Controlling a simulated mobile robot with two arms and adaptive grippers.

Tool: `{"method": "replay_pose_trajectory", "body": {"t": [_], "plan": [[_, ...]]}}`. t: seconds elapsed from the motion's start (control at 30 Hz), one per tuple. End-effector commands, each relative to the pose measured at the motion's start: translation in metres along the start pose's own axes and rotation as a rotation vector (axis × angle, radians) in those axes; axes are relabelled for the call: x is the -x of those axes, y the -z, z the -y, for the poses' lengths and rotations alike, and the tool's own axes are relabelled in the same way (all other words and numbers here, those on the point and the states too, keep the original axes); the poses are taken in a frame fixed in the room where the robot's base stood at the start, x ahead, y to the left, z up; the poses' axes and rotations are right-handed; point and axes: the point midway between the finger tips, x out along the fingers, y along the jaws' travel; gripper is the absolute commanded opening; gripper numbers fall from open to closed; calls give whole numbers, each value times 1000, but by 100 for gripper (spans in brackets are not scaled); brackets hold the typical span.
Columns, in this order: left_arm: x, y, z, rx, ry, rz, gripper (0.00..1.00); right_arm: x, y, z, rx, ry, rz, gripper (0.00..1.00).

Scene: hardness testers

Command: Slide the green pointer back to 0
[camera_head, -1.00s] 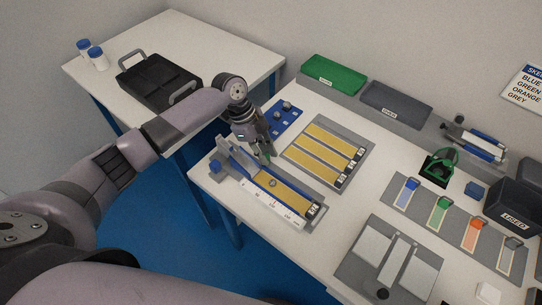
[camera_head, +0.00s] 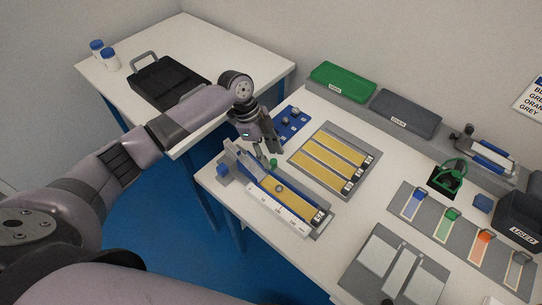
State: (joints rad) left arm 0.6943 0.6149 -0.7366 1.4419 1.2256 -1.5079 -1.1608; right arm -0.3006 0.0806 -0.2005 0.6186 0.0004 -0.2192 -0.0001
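The tester (camera_head: 292,222) lies on the white table with a yellow strip (camera_head: 290,200), a white scale along its near side and a grey-and-blue block at its left end. The small green pointer (camera_head: 273,162) stands at the far edge of the tester, near that left end. My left gripper (camera_head: 269,153) points down just above the pointer. Its fingers look apart, with nothing seen between them. The scale reading at the pointer is too small to tell. My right gripper is not in view.
A grey tray with yellow strips (camera_head: 308,166) and a blue holder (camera_head: 284,131) lie close behind the tester. A green box (camera_head: 342,81) and a grey box (camera_head: 406,112) stand along the wall. A panel with coloured tabs (camera_head: 433,241) lies to the right.

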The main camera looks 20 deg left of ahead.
Motion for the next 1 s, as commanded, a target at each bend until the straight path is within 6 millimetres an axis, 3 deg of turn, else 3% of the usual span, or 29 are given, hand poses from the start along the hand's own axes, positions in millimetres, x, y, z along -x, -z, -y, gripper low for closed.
{"method": "replay_pose_trajectory", "body": {"t": [0.3,0.5,1.0], "plan": [[69,-1,1,0,5,2,38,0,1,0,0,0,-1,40],[96,0,1,1,3,2,38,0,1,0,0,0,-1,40],[104,0,0,1,1,1,38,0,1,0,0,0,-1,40]]}}
